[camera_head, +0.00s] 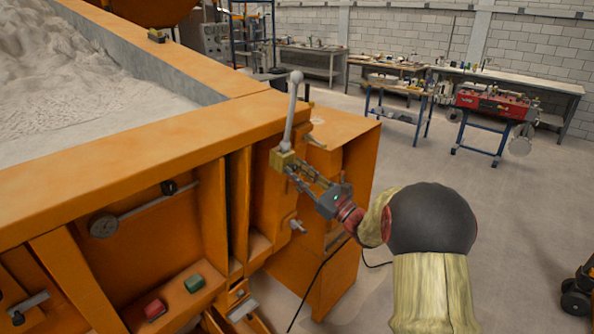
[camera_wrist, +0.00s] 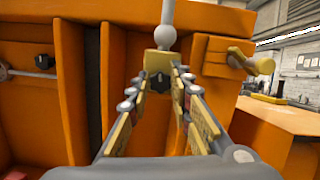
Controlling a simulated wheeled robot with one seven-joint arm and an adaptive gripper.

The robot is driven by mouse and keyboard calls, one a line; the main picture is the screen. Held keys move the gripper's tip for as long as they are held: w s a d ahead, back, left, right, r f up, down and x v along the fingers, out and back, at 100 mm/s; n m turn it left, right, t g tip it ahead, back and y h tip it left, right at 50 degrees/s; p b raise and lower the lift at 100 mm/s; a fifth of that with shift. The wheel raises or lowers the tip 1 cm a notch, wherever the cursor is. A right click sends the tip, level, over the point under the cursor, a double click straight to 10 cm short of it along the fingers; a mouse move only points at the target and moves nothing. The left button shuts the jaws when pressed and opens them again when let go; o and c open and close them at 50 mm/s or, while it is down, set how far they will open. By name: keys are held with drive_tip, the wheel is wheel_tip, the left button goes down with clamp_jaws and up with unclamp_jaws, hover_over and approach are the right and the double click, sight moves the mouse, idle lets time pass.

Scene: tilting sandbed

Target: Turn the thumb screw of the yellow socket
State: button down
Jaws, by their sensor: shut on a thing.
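The yellow socket (camera_head: 281,158) is a small block on the orange side of the sandbed, with a grey ball-topped lever (camera_head: 292,110) standing upright in it. In the wrist view the socket (camera_wrist: 163,59) is straight ahead, with the lever (camera_wrist: 167,25) rising above it. The dark thumb screw (camera_wrist: 160,82) is on the socket's near face, between my fingertips. My gripper (camera_head: 291,170) reaches the socket from the lower right. In the wrist view my gripper (camera_wrist: 162,84) is shut on the thumb screw, one finger on each side. Exact finger contact is hard to make out.
The orange sandbed frame (camera_head: 120,146) holds grey sand (camera_head: 60,70) at the left. Red (camera_head: 155,308) and green (camera_head: 194,283) buttons are lower left. Workbenches (camera_head: 490,80) stand far behind; the floor at right is mostly clear.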

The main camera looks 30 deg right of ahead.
idle(0.3)
drive_tip(key=c, duration=1.7)
unclamp_jaws()
drive_tip(key=shift+o, duration=0.2)
drive_tip(key=v, duration=1.2)
